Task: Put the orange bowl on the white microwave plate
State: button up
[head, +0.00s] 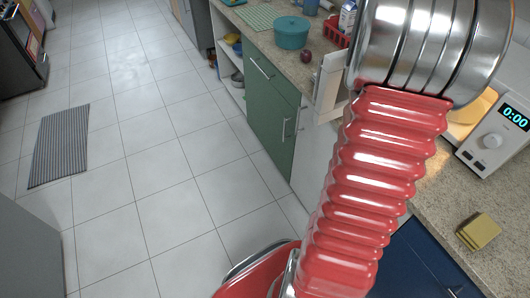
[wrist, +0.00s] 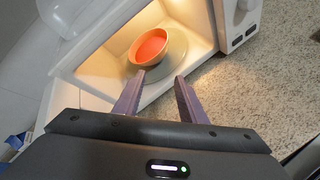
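The orange bowl (wrist: 149,47) is inside the lit microwave in the wrist view. It looks upright and appears to rest on the left part of the round, pale microwave plate (wrist: 176,60). I cannot tell exactly how its base meets the plate. My gripper (wrist: 159,78) is open and empty, with its two dark fingers apart at the microwave opening, in front of the bowl and not touching it. In the head view my arm hides the gripper, the bowl and the plate.
The white microwave (head: 497,131) shows its clock and knob at the right; its opening also shows in the wrist view (wrist: 95,75). A yellow sponge (head: 479,231) lies on the speckled counter. A teal pot (head: 292,33) and a red apple-like fruit (head: 306,56) stand farther back.

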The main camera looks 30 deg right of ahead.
jog(key=w+a+r+m+t+y, duration=0.1)
jog(key=w+a+m+t, duration=0.15)
jog(key=a, duration=0.65)
jog(key=w+a+r+m+t+y, duration=0.1)
jog(key=w+a+y, duration=0.15)
jog(key=a, duration=0.65)
jog(key=w+a+r+m+t, duration=0.1)
jog(key=w+a, duration=0.2)
jog(key=a, duration=0.6)
jog(key=s+a+m+t+y, duration=0.1)
jog(key=a+y, duration=0.3)
jog(key=a, duration=1.1)
jog(key=s+a+m+t+y, duration=0.1)
jog(key=s+a+t+y, duration=0.2)
jog(key=a, duration=1.2)
jog(key=shift+s+a+f+y, duration=0.15)
jog(key=shift+s+f+y, duration=0.15)
jog(key=shift+y, duration=0.35)
jog(key=shift+t, duration=0.25)
jog(key=shift+c, duration=0.7)
jog(key=shift+a, duration=0.1)
